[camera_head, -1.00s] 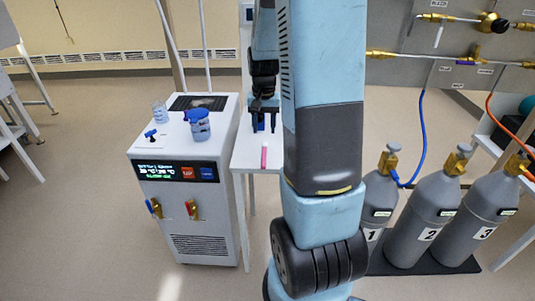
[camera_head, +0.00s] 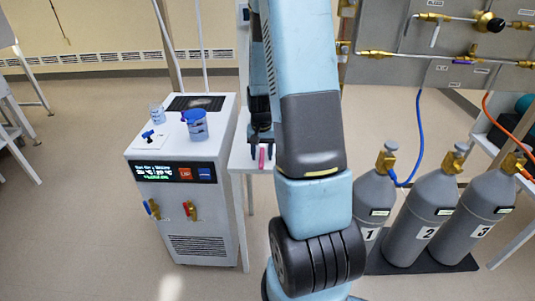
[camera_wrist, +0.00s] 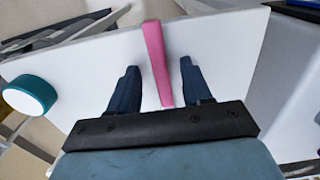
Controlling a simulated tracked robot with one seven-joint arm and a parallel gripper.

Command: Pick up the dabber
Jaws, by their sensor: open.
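A slim pink stick, which looks like the dabber (camera_wrist: 154,52), lies over the white table (camera_wrist: 222,55) in the wrist view. In the head view the pink dabber (camera_head: 262,158) shows as a small piece at the near edge of the white table. My gripper (camera_wrist: 158,72) is open, with one dark blue finger on each side of the dabber and a gap to both. In the head view my gripper (camera_head: 261,143) is right at the dabber, partly hidden behind my arm. I cannot tell the exact height between fingertips and table.
Grey gas cylinders (camera_head: 425,215) and a valve panel (camera_head: 440,65) stand to the right. A teal-rimmed round object (camera_wrist: 30,96) sits at the left in the wrist view.

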